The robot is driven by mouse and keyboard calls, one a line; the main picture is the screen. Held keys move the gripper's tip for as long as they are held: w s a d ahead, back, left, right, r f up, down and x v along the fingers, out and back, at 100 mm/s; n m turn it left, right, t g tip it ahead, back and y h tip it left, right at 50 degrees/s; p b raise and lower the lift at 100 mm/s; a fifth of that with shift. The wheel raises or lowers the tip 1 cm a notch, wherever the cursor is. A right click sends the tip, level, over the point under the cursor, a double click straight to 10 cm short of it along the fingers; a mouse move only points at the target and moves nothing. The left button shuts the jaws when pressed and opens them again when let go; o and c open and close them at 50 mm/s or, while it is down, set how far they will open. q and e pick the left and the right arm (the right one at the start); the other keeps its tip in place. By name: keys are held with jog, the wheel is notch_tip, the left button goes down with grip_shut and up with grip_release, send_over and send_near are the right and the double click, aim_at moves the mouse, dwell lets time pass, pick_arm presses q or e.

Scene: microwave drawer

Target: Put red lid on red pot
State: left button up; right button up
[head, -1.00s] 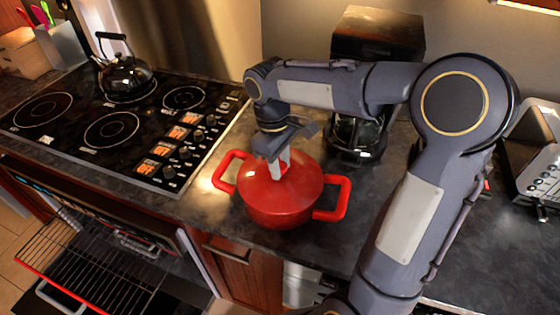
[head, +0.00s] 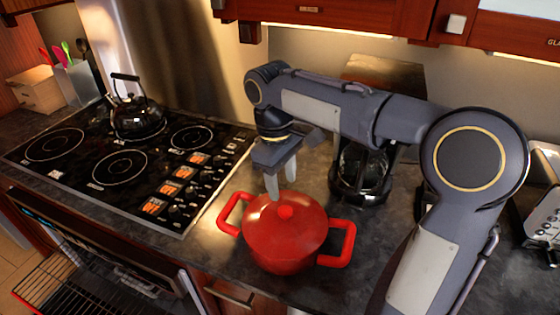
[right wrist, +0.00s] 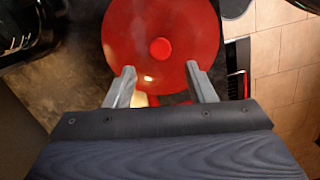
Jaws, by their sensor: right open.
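The red pot (head: 285,258) stands on the dark counter to the right of the cooktop, with a loop handle at each side. The red lid (head: 262,222) with its round knob (head: 285,212) lies on top of the pot and looks seated on the rim. The lid (right wrist: 185,28) and knob (right wrist: 161,49) also show in the right wrist view. My right gripper (head: 282,192) is open and empty, just above the lid; its fingers (right wrist: 162,83) are apart and clear of the knob. My left gripper is not in view.
A black kettle (head: 136,115) stands on the cooktop (head: 75,170) at the left. A coffee maker (head: 360,172) stands close behind my right arm, and a toaster (head: 545,210) is at the far right. The open oven's rack (head: 75,290) shows at lower left.

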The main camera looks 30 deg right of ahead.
notch_tip(320, 180, up, 5)
jog(key=s+f+m+t+y, duration=0.2)
jog(key=s+f+m+t, duration=0.15)
jog(key=s, duration=0.65)
jog(key=s+a+f+m+t+y, duration=0.2)
jog(key=s+a+f+m+t, duration=0.1)
jog(key=s+f, duration=0.5)
jog(key=shift+a+m, duration=0.3)
jog(key=shift+m, duration=0.25)
